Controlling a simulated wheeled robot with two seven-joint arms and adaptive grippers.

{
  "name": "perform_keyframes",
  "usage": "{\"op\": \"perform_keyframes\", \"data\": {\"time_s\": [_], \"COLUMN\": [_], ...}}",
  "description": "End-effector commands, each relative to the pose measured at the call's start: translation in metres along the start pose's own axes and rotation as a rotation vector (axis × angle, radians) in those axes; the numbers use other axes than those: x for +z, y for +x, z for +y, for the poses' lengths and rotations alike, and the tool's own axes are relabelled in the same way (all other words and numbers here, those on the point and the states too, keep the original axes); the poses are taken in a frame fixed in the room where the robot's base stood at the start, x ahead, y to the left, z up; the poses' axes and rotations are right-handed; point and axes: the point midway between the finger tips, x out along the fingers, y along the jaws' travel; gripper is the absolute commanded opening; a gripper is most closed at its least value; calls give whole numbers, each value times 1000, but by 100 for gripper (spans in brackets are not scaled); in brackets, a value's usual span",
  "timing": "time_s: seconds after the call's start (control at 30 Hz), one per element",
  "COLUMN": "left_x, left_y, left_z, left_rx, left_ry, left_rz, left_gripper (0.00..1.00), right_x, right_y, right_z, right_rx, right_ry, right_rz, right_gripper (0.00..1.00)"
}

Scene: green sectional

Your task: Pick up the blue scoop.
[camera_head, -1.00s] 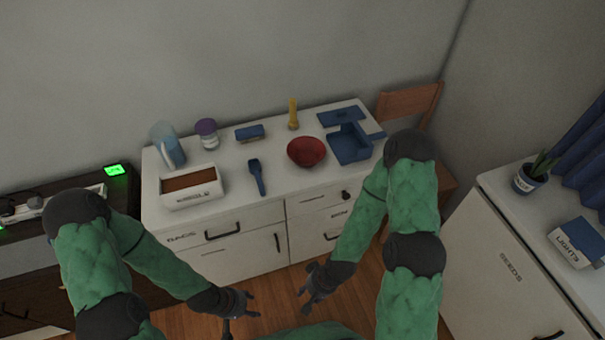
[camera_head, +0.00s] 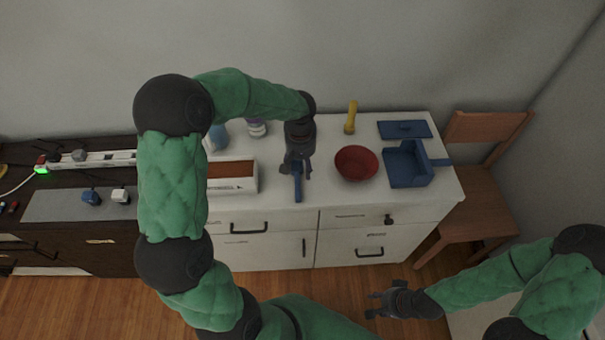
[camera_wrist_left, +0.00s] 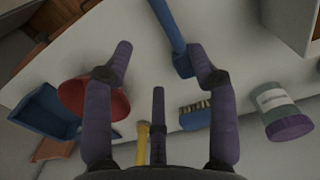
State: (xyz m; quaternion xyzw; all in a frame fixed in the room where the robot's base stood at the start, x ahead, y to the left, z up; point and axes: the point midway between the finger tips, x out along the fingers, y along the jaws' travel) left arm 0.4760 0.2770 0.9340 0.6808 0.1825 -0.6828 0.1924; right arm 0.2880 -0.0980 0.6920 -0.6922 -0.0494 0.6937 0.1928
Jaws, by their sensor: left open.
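The blue scoop (camera_head: 298,189) lies on the white cabinet top, its handle towards the front edge. My left gripper (camera_head: 296,168) is over its far end and hides part of it in the head view. In the left wrist view the scoop (camera_wrist_left: 168,24) runs from the top edge down to its head between the spread fingers, closer to the right-hand finger. My left gripper (camera_wrist_left: 160,52) is open, with nothing held. My right gripper (camera_head: 372,304) is open and empty, low in front of the cabinet.
A red bowl (camera_head: 356,163) stands right of the scoop, with a blue bin (camera_head: 407,166) beyond it. A soil tray (camera_head: 232,189) is on the left. A yellow object (camera_head: 350,118) and a purple-lidded jar (camera_wrist_left: 287,122) stand behind. A blue brush (camera_wrist_left: 194,116) lies near the left gripper.

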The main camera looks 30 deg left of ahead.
Motion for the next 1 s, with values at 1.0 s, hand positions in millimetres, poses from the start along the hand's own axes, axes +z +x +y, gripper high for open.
{"op": "perform_keyframes", "data": {"time_s": [1.0], "left_x": [0], "left_y": [99], "left_z": [-8], "left_rx": [-14], "left_ry": [-14], "left_rz": [3], "left_gripper": [58], "right_x": [-1], "right_y": [34], "right_z": [12], "right_rx": [0], "right_ry": [1], "right_rz": [0], "right_gripper": [40]}}
